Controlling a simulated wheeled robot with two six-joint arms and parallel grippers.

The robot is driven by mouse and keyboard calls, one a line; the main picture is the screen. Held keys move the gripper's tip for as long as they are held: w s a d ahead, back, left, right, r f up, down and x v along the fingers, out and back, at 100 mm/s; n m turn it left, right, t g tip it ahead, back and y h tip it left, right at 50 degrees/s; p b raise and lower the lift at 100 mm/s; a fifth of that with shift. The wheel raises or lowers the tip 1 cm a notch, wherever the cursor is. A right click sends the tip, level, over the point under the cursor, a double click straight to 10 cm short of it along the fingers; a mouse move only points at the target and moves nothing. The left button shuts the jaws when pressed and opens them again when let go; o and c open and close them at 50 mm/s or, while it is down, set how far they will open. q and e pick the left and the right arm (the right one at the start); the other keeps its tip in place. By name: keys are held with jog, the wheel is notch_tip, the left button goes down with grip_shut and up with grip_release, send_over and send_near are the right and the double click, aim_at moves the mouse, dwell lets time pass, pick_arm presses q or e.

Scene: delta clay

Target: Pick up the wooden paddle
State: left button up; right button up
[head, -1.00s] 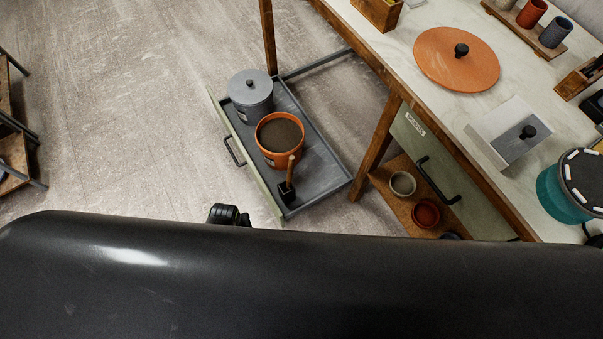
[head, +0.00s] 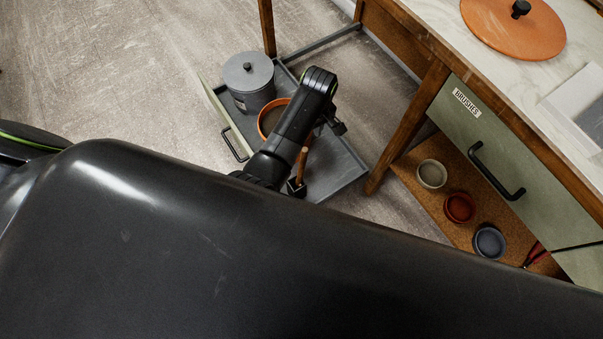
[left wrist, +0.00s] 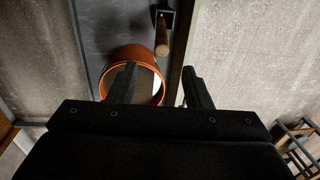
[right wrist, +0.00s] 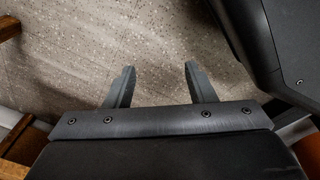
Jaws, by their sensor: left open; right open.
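The wooden paddle (head: 302,162) stands handle up in a small black holder (head: 296,188) in the open grey drawer (head: 338,178). Its handle also shows in the left wrist view (left wrist: 162,38), beyond and between my open left fingers. My left gripper (head: 336,126) is above the drawer, apart from the paddle, and the left arm partly covers the orange bucket (head: 264,122). In the left wrist view, the open left gripper (left wrist: 160,78) has one finger in front of the bucket. My right gripper (right wrist: 160,68) is open and empty over bare floor.
A grey lidded bucket (head: 249,78) stands in the drawer behind the orange one. To the right, a worktable has a leg (head: 408,125), a closed drawer labelled brushes (head: 460,130), and a lower shelf with small bowls (head: 432,174). Floor left of the open drawer is clear.

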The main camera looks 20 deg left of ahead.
aim_at(305, 149)
pick_arm(q)
jog(key=f, duration=0.2)
jog(key=f+b, duration=0.1)
jog(key=f, duration=0.3)
jog(key=shift+s+a, duration=0.25)
jog(key=shift+s+a+f+b, duration=0.15)
jog(key=shift+f+b, duration=0.6)
jog(key=shift+f, duration=0.6)
jog(key=f, duration=0.1)
jog(key=f+b, duration=0.1)
jog(key=f, duration=0.1)
jog(key=shift+s+a+f, duration=0.1)
jog(key=shift+s, duration=0.1)
jog(key=shift+f, duration=0.3)
pick_arm(e)
jog(key=w+a+r, duration=0.3)
jog(key=w+r, duration=0.3)
jog(key=r, duration=0.2)
jog(key=shift+w+m+y, duration=0.15)
jog(key=shift+m+y, duration=0.25)
pick_arm(q)
grip_shut()
pick_arm(e)
jog(key=shift+d+f, duration=0.1)
